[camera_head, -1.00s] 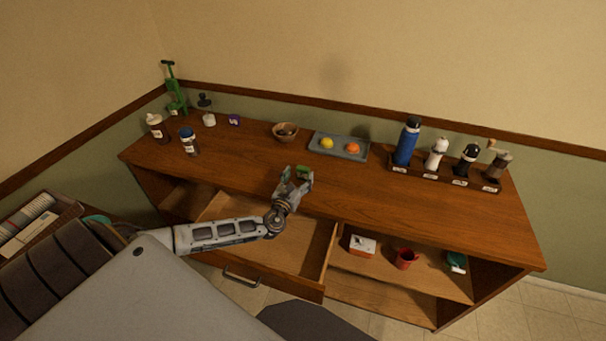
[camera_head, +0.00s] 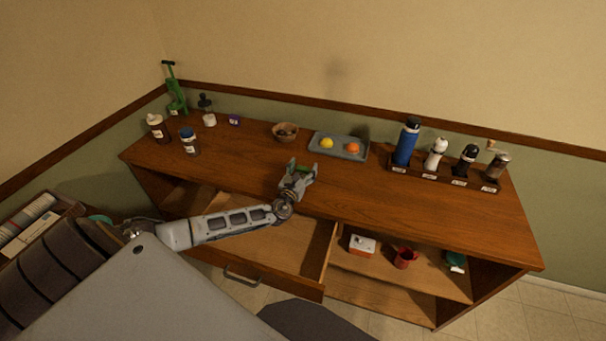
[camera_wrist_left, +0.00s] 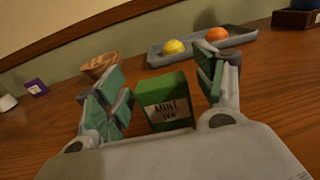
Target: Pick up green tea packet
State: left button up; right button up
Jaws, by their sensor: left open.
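A small green box-like packet (camera_wrist_left: 168,98) with a white label stands on the counter. The label seems to read "MINT" with a smaller, unclear second line. In the head view only a bit of the green packet (camera_head: 304,168) shows at my fingers. My left gripper (camera_head: 302,174) is open around it. In the left wrist view the fingers of the left gripper (camera_wrist_left: 160,88) stand on either side of the packet, with gaps visible on both sides. My right gripper is not in view.
A grey tray (camera_head: 320,151) with a yellow and an orange fruit lies behind the packet. A wooden bowl (camera_head: 285,136) stands behind left. A rack (camera_head: 440,180) of bottles and grinders stands right. An open drawer (camera_head: 270,262) lies below. The right front counter is clear.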

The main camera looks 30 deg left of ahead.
aim_at(303, 168)
pick_arm(q)
jog(key=shift+c, duration=0.3)
jog(key=c, duration=1)
jog(key=shift+r, duration=0.1)
notch_tip(303, 168, up, 9)
jog(key=shift+f+p, duration=0.1)
jog(key=shift+p, duration=0.4)
jog(key=shift+r, duration=0.55)
